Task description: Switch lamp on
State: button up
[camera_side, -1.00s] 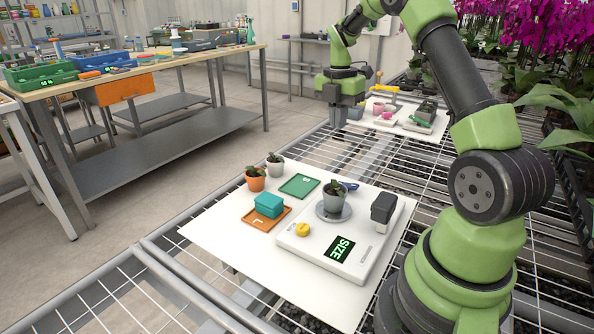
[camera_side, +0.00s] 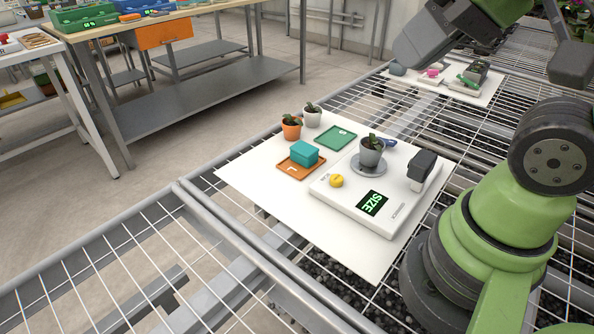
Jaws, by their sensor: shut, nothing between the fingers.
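No thing in view is plainly marked as a lamp. A grey pot with a small plant (camera_side: 370,153) stands on the device's round plate (camera_side: 362,171). Parts of my arm show at the upper right, but my gripper's fingers are not visible.
On the white board (camera_side: 262,182), a teal box (camera_side: 304,153) sits on an orange tray (camera_side: 285,171) beside a green tray (camera_side: 336,138). An orange pot (camera_side: 291,132) and a pale pot (camera_side: 312,119) stand behind. A second board with small items lies beyond.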

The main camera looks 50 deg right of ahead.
jog(key=o, duration=0.3)
jog(key=shift+s+a+f+m, duration=0.1)
jog(key=shift+s+m, duration=0.15)
jog(key=shift+m, duration=0.05)
jog(key=o, duration=0.4)
jog(key=shift+o, duration=0.6)
jog(key=shift+w, duration=0.35)
jog(key=n+g+h, duration=0.2)
jog(key=n+g, duration=0.2)
jog(key=g, duration=0.3)
send_over(385, 140)
notch_tip(385, 140, down, 19)
notch_tip(385, 140, down, 9)
jog(key=shift+a+f, duration=0.1)
jog(key=shift+f, duration=0.1)
jog(key=shift+c, duration=0.5)
